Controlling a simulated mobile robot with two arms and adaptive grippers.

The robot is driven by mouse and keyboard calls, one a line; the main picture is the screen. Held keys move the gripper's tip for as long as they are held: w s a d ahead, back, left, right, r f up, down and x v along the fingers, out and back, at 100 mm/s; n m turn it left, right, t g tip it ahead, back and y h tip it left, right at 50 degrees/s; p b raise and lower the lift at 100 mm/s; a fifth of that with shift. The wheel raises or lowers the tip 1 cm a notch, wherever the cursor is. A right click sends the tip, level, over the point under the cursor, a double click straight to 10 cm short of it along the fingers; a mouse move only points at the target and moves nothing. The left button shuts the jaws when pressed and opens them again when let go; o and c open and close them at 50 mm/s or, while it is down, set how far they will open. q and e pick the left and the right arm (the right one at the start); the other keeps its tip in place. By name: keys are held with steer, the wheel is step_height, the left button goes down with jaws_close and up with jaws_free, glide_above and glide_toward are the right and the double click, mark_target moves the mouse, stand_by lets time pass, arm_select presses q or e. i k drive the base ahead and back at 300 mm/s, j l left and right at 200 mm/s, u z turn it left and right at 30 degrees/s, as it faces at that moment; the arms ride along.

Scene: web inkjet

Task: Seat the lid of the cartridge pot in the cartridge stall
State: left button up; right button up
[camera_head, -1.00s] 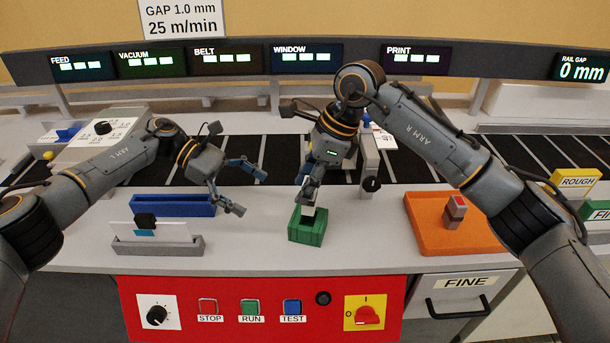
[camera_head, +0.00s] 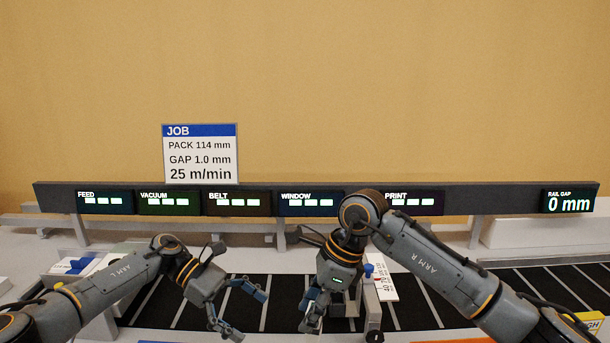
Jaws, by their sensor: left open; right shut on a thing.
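My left gripper (camera_head: 250,314) is open and empty over the dark striped belt, left of the middle. My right gripper (camera_head: 311,325) points down at the bottom of the picture, right of the left one. It is shut on a small pale thing, mostly hidden by the fingers and cut off near the lower edge, so I cannot tell whether this is the lid. The green box that was under the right gripper is now out of view, below the picture. I cannot make out the cartridge pot or the cartridge stall.
The dark belt (camera_head: 420,305) runs behind both grippers. A grey upright post with a black knob (camera_head: 374,337) stands close to the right gripper's right side. Display panels line the rail (camera_head: 470,198) behind. An orange tray edge (camera_head: 455,341) shows at the bottom right.

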mark_target(337, 308)
steer(key=k, duration=1)
